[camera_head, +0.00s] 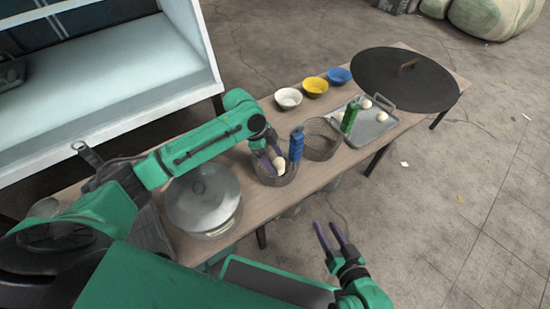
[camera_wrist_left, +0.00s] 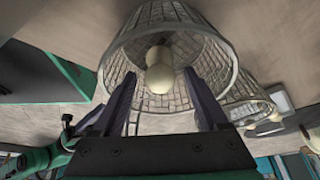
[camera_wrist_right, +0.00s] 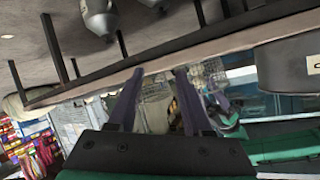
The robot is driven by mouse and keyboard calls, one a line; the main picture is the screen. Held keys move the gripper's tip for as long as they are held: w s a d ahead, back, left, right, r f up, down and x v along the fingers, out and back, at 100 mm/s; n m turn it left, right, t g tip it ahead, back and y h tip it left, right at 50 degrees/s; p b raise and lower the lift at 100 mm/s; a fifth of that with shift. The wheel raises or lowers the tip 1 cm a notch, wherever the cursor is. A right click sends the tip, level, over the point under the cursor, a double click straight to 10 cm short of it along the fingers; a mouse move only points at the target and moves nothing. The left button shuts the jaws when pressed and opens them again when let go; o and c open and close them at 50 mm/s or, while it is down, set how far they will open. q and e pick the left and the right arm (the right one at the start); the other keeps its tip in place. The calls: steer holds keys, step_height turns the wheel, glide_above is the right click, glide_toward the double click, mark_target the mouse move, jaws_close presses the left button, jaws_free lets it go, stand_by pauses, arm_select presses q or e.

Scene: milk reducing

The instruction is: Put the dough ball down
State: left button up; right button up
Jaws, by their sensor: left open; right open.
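A pale dough ball (camera_head: 279,164) is in the near wire basket (camera_head: 268,178), which has a blue handle (camera_head: 296,143). My left gripper (camera_head: 272,156) is open and reaches down into the mouth of this basket. In the left wrist view, one dough ball (camera_wrist_left: 159,79) lies between the spread fingertips, with a gap on each side, and another pale ball (camera_wrist_left: 158,54) shows just behind it. Whether the balls touch the mesh is unclear. My right gripper (camera_head: 328,228) is open and empty, off the front edge of the table.
A second wire basket (camera_head: 321,140) with a green handle (camera_head: 349,116) stands beside the first. A metal tray (camera_head: 374,128) holds pale balls. A lidded pot (camera_head: 203,196) is to the left, bowls (camera_head: 315,86) line the back, and a large black lid (camera_head: 404,78) lies right.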

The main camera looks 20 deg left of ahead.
arm_select(q)
steer(key=shift+r, duration=0.1)
steer(key=p+v, duration=0.4)
steer(key=v, duration=0.8)
steer(key=shift+r+p, duration=0.2)
steer(key=shift+p, duration=0.15)
arm_select(e)
steer(key=d+r+g+h, duration=0.1)
steer(key=d+r+g, duration=0.1)
steer(key=d+r+n+g+h, duration=0.1)
steer(key=d+r, duration=0.1)
steer(key=shift+d+g, duration=0.2)
steer(key=shift+g, duration=0.2)
arm_select(q)
steer(key=shift+s+f, duration=0.1)
arm_select(e)
steer(key=shift+s+f, duration=0.1)
steer(key=shift+s, duration=0.05)
